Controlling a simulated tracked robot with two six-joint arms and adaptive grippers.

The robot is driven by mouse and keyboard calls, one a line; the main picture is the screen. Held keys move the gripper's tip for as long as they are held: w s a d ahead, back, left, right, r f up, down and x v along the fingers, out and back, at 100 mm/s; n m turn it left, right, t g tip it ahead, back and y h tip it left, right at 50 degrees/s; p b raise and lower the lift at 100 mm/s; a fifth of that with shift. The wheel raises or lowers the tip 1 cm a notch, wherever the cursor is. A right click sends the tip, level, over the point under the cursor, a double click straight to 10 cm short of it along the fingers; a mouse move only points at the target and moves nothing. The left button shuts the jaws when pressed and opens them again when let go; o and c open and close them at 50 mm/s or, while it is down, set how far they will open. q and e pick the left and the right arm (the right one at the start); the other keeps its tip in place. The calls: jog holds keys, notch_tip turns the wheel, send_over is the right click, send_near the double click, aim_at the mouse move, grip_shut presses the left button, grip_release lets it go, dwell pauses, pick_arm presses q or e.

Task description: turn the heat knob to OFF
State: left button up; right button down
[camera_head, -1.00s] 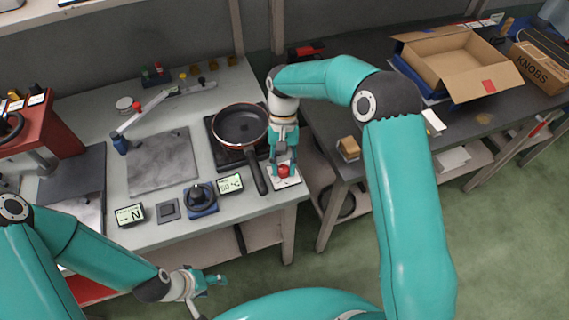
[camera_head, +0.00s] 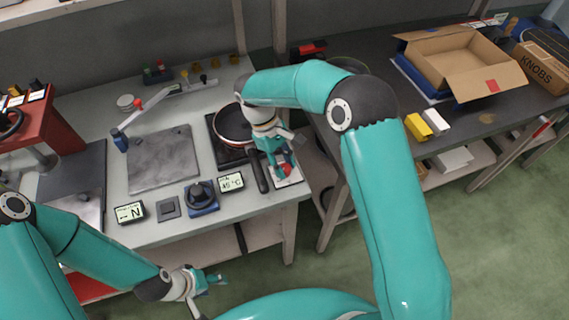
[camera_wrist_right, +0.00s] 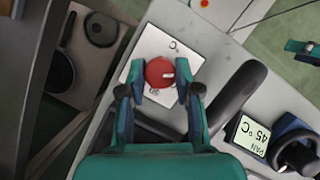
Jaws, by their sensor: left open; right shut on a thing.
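The red heat knob (camera_wrist_right: 160,72) sits on a white dial plate (camera_wrist_right: 150,47) in the right wrist view. A white mark on the knob points toward the right of that view. In the head view the knob (camera_head: 286,169) is at the bench's front right corner, beside the pan's handle. My right gripper (camera_wrist_right: 163,92) is shut on the knob, one finger on each side; it also shows in the head view (camera_head: 280,160). Most of the plate's lettering is too small to read. My left gripper (camera_head: 208,281) is open and empty in front of the bench.
The pan (camera_head: 233,124) sits on a dark hotplate, partly behind my right arm. The pan display (camera_head: 231,182) reads 45 °C. A black rotary device (camera_head: 202,195) and a force display (camera_head: 130,212) stand along the front edge. An open carton (camera_head: 462,62) is on the right table.

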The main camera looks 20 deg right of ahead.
jog(key=shift+n+t+h, duration=0.3)
jog(key=shift+n+t, duration=0.1)
jog(key=shift+n, duration=0.8)
jog(key=shift+r, duration=0.1)
jog(key=c, duration=0.8)
grip_release()
jog(key=v, duration=1.1)
jog(key=shift+w+a+r, duration=0.15)
jog(key=shift+a+r, duration=0.1)
jog(key=shift+r, duration=0.05)
